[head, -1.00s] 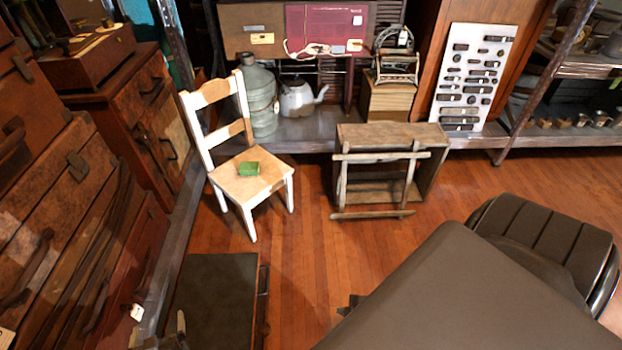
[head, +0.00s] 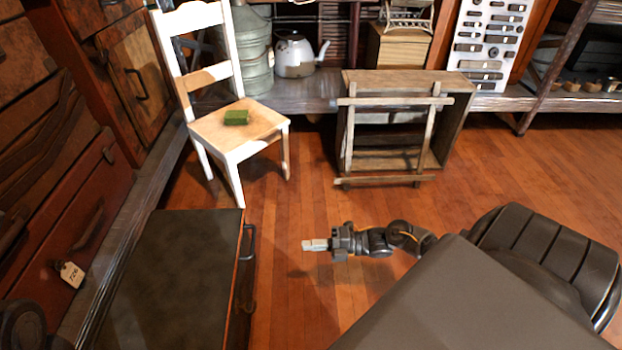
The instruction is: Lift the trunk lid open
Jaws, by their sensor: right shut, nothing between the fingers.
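The trunk (head: 180,270) is at the lower left in the head view, a low case with a flat dark top and a reddish-brown right side. Its lid lies flat and looks closed. Dark metal handles (head: 249,243) show on that right side. My right gripper (head: 311,245) is to the right of the trunk, above the wood floor, pointing left towards it. It is shut, empty and apart from the trunk. The trunk's near end is cut off by the frame. My left gripper is not in view.
A white chair (head: 215,80) with a small green box (head: 236,117) stands behind the trunk. A wooden crate (head: 455,120) stands behind my right gripper. Brown cases (head: 85,215), one with a tag, line the left. Bare floor (head: 290,285) lies right of the trunk.

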